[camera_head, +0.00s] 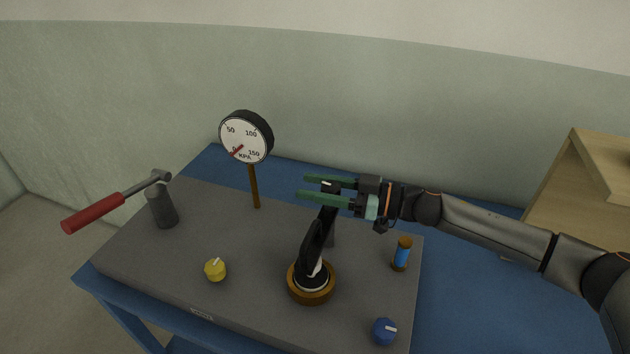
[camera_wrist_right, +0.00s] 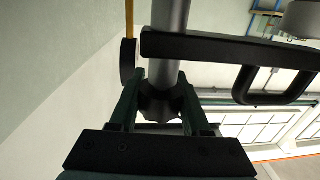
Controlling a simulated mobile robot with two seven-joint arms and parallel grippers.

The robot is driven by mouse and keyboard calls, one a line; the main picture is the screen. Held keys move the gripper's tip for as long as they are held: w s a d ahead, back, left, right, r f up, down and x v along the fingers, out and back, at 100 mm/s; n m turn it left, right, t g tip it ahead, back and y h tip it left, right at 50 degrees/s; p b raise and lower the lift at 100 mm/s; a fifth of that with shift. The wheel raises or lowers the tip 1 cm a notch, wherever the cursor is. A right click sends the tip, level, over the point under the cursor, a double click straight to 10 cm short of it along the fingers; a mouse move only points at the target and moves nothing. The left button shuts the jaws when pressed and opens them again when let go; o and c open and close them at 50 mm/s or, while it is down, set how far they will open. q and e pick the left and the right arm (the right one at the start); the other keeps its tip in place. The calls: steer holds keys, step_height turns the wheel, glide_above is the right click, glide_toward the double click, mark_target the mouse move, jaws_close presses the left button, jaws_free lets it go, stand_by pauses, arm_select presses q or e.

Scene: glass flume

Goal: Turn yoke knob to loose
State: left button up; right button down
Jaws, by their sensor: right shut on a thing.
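The black yoke (camera_head: 313,243) rises at a tilt from a round brown base (camera_head: 311,292) on the grey block. My right gripper (camera_head: 302,187), with green fingers, reaches in from the right at the yoke's top. Its fingers stand either side of a dark knob, the yoke knob (camera_head: 329,187), and are shut on it. In the right wrist view the knob (camera_wrist_right: 162,104) sits between the two fingers at the end of a grey cylinder. The knob's markings and setting cannot be read. My left gripper is not in view.
A round kPa gauge (camera_head: 246,137) stands on a post behind. A red-handled lever (camera_head: 93,213) is at left. A yellow knob (camera_head: 215,270), a blue knob (camera_head: 384,331) and a blue-filled vial (camera_head: 402,254) are on the grey block (camera_head: 130,250). A wooden cabinet (camera_head: 580,185) stands at right.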

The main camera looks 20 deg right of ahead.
steer(key=shift+w+d+m+t+h+p, duration=0.25)
steer(key=shift+m+t+h+p, duration=0.2)
steer(key=shift+m+t+h, duration=1.25)
steer(key=shift+w+d+m+t+h+p, duration=0.2)
steer(key=shift+d+m+t+h+p, duration=0.25)
steer(key=shift+m+t+h, duration=1.25)
steer(key=shift+w+d+m+t+h+p, duration=0.35)
steer(key=shift+m+t+h, duration=0.75)
steer(key=shift+h, duration=1.2)
steer(key=shift+s+m+h, duration=0.1)
steer(key=shift+m+h, duration=0.2)
steer(key=shift+m, duration=0.1)
steer(key=shift+r, duration=0.1)
steer(key=shift+c, duration=1.9)
jaws_free()
steer(key=b+v, duration=0.1)
steer(key=v, duration=1.1)
steer(key=shift+s, duration=0.25)
